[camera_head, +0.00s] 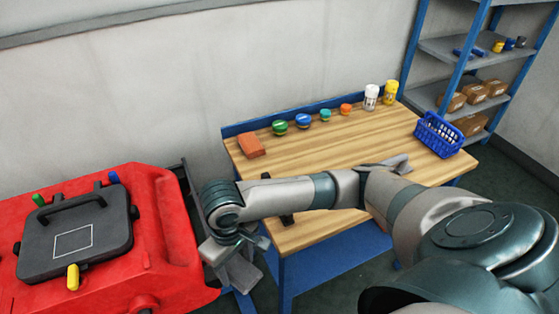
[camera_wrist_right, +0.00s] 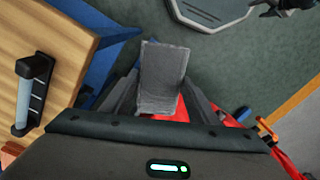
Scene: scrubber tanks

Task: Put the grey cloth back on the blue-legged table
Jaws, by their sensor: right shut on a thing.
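My right gripper (camera_head: 238,272) is at the left end of the arm that crosses the picture from the right. It is shut on the grey cloth, which shows between the fingers in the right wrist view (camera_wrist_right: 162,75). The cloth hangs beyond the blue-legged table's left front corner, apart from its wooden top (camera_head: 330,145). In the head view the fingers and cloth are hard to tell apart. A dark claw-like part at the top right of the wrist view looks like my left gripper (camera_wrist_right: 285,6), cut off by the edge.
A red machine (camera_head: 175,240) stands left of the table. A red-brown block (camera_head: 251,145), several small colored items, two shakers and a blue basket (camera_head: 438,135) line the tabletop's back and right. A grey item (camera_head: 392,163) lies behind my arm.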

